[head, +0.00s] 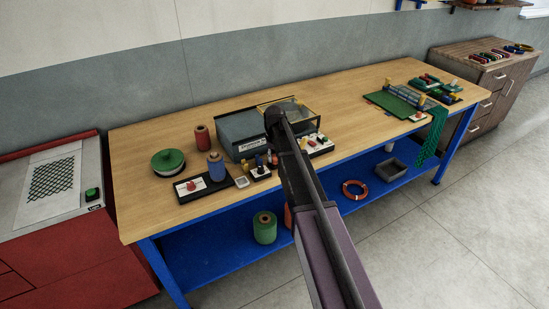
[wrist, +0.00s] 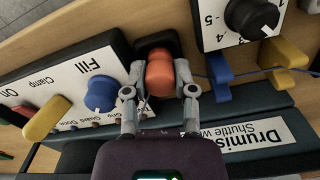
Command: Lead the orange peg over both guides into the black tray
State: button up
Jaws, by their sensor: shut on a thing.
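In the wrist view my gripper (wrist: 160,74) is shut on the orange peg (wrist: 160,80), with one finger on each side of it. The black tray (wrist: 145,43) shows directly behind the peg, which overlaps it; I cannot tell whether the peg touches its floor. A thin dark line runs right from near the peg past a blue guide (wrist: 219,77) towards a yellow guide (wrist: 286,54). How the line sits in the guides is unclear.
A "Fill" panel with a blue knob (wrist: 100,93) and yellow lever (wrist: 46,119) lies left of my gripper. A dial panel (wrist: 238,25) stands at upper right.

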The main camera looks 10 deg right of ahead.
jog(key=shift+f, duration=0.2)
jog(key=o, duration=0.9)
jog(key=shift+r, duration=0.25)
